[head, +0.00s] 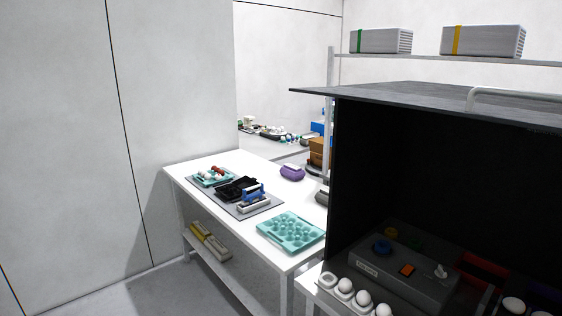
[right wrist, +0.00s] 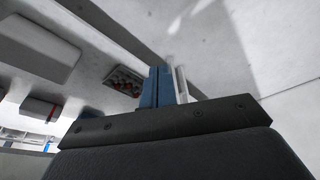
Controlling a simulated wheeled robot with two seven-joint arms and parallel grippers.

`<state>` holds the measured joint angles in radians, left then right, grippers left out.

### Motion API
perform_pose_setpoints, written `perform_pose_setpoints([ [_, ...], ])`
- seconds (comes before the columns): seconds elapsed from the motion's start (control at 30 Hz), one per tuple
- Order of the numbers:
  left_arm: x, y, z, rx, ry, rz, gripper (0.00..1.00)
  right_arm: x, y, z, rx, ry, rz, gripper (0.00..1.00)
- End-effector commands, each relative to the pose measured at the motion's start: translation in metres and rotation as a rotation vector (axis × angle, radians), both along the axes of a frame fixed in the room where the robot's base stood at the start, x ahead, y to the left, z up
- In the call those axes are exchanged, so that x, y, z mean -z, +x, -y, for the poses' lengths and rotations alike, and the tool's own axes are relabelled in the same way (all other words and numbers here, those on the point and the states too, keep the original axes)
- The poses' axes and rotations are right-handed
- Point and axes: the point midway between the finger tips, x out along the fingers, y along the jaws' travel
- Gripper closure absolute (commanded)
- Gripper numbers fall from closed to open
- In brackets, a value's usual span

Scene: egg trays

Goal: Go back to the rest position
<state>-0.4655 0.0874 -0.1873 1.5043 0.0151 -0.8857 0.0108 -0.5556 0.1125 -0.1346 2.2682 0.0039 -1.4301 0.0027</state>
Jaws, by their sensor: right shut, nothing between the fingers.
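My right gripper (right wrist: 163,87) shows in the right wrist view as blue fingers close together above a dark grey mount. It is shut and holds nothing. A tray with several small red and pale items (right wrist: 124,80) shows just left of the fingers, apart from them. Neither of my grippers shows in the head view. In that view a teal egg tray (head: 290,232) lies on the near end of a white table. A second teal tray (head: 203,181) with red and white items is at the table's far end.
The white table (head: 285,262) also bears a black tray (head: 232,190), a blue-and-white device (head: 254,199) and a purple object (head: 292,172). A large black open box (head: 345,150) fills the right, with a grey control box (head: 400,278) and several white eggs (head: 345,285). The left floor is clear.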

Motion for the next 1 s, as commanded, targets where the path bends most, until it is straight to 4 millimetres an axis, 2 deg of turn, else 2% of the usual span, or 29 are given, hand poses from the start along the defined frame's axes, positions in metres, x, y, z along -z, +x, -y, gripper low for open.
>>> perform_pose_setpoints([
  [0.17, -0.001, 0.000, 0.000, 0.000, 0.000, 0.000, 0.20, 0.069, 0.001, -0.006, -0.003, 0.004, -0.031, 1.00],
  [0.27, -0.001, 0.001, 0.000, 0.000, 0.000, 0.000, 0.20, 0.124, -0.002, -0.009, -0.006, 0.007, -0.053, 1.00],
  [0.4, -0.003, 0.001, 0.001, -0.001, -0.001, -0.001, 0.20, 0.205, -0.018, -0.014, -0.010, 0.011, -0.085, 1.00],
  [0.5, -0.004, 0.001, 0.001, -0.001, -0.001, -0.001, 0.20, 0.256, -0.034, -0.017, -0.012, 0.015, -0.103, 1.00],
  [0.6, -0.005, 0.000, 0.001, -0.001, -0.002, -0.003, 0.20, 0.295, -0.051, -0.018, -0.014, 0.017, -0.120, 1.00],
  [0.7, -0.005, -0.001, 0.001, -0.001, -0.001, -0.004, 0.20, 0.321, -0.063, -0.019, -0.015, 0.018, -0.130, 1.00],
  [0.8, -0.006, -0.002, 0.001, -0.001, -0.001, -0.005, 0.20, 0.334, -0.070, -0.019, -0.016, 0.018, -0.133, 1.00],
  [1.0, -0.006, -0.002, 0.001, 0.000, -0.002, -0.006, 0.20, 0.339, -0.072, -0.019, -0.016, 0.019, -0.135, 1.00],
])
